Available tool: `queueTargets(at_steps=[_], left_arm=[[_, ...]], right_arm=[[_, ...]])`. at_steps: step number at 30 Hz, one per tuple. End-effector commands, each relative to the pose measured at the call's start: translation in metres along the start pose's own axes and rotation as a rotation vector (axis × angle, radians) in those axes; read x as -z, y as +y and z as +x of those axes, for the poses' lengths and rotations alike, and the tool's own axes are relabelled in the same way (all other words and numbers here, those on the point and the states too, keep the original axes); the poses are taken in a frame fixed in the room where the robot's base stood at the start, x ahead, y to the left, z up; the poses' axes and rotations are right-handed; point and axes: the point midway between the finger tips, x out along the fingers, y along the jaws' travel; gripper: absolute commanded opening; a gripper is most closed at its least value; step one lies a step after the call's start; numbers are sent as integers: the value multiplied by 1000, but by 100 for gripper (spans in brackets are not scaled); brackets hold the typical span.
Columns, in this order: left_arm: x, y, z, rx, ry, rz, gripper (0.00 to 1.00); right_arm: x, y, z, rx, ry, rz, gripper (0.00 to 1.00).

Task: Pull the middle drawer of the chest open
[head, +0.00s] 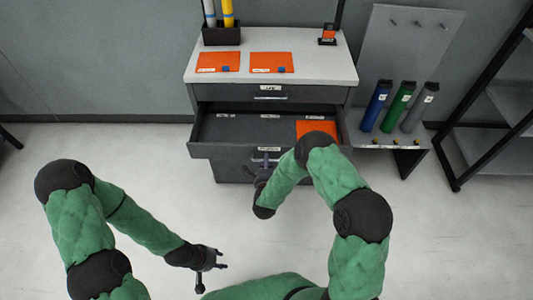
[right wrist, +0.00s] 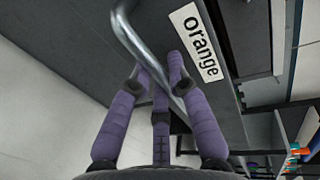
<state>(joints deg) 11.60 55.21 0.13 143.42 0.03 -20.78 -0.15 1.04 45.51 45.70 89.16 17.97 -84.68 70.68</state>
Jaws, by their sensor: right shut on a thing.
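The dark grey chest (head: 205,92) has a white top. Its middle drawer (head: 228,153) stands pulled out, with its interior showing and an orange sheet (head: 318,128) inside at the right. My right gripper (head: 264,168) is at the middle of this drawer's front. In the right wrist view its purple fingers (right wrist: 160,85) are closed around the metal bar handle (right wrist: 133,38), beside a white label (right wrist: 195,43) reading "Orange". My left gripper (head: 212,268) is empty over the floor, front left of the chest, its fingers spread.
The top drawer (head: 310,94) is shut. Orange sheets (head: 271,62) and a dark holder (head: 221,35) are on the chest top. A side shelf with blue, green and grey rolls (head: 398,107) stands right of the chest. A black rack (head: 487,110) is further right. Floor at left is clear.

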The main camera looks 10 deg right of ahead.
Motion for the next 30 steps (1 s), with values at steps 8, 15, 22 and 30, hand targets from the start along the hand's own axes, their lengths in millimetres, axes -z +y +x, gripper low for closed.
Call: queueTargets(at_steps=[8,15,22,30], left_arm=[[0,0,-1,0,-1,0,40],[0,0,-1,0,-1,0,40],[0,0,-1,0,-1,0,40],[0,0,-1,0,0,0,40]], right_arm=[[0,3,-7,-3,0,-1,0],[0,3,-7,-3,0,-1,21],[0,2,-6,-2,0,-1,44],[0,2,-11,-1,0,-1,44]])
